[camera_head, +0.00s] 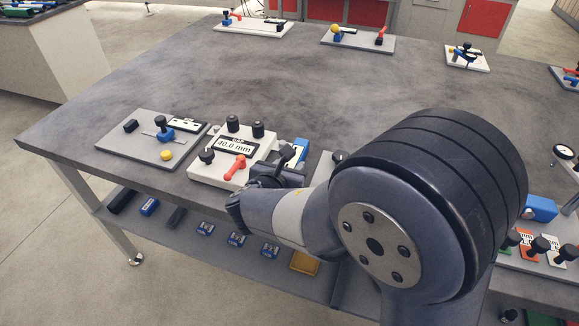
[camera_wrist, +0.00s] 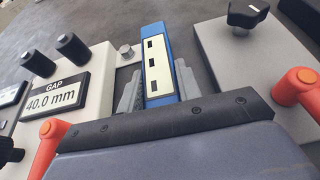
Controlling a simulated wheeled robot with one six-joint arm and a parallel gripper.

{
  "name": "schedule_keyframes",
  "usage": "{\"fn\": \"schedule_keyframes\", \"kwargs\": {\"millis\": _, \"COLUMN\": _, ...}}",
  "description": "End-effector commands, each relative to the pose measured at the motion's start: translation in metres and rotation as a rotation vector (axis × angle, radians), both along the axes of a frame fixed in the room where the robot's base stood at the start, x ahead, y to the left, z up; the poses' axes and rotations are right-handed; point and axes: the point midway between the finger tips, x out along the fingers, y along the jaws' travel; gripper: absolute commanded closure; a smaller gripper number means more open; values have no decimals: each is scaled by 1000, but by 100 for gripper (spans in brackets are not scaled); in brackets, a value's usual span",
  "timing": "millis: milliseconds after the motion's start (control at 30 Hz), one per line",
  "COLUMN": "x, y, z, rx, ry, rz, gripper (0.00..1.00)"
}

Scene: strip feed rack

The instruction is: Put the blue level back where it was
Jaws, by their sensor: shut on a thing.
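The blue level (camera_wrist: 158,62) has a blue body and a pale face with several dark windows. It stands between the two grey fingers of my gripper (camera_wrist: 158,90) in the wrist view, and the gripper is shut on it. In the head view, part of the level (camera_head: 301,148) shows just beyond my gripper (camera_head: 285,172), right of the white gap device. My wrist hides much of the gripper there. I cannot tell whether the level touches the tabletop.
The white gap device (camera_head: 213,173) reads 40.0 mm and has black knobs and a red handle; it stands close left of the level. A grey panel (camera_wrist: 215,45) with a black knob is close right. A grey plate (camera_head: 130,148) lies further left. The table's middle (camera_head: 240,80) is clear.

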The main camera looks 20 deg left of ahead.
Motion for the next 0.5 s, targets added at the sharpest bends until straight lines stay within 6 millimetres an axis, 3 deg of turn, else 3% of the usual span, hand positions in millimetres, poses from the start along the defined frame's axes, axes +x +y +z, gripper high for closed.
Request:
{"fn": "schedule_keyframes", "kwargs": {"millis": 267, "x": 0, "y": 0, "z": -2, "rx": 1, "ry": -2, "rz": 0, "gripper": 100}}
{"fn": "schedule_keyframes", "kwargs": {"millis": 300, "x": 0, "y": 0, "z": -3, "rx": 1, "ry": 0, "rz": 0, "gripper": 67}}
{"fn": "schedule_keyframes", "kwargs": {"millis": 500, "x": 0, "y": 0, "z": -2, "rx": 1, "ry": 0, "rz": 0, "gripper": 50}}
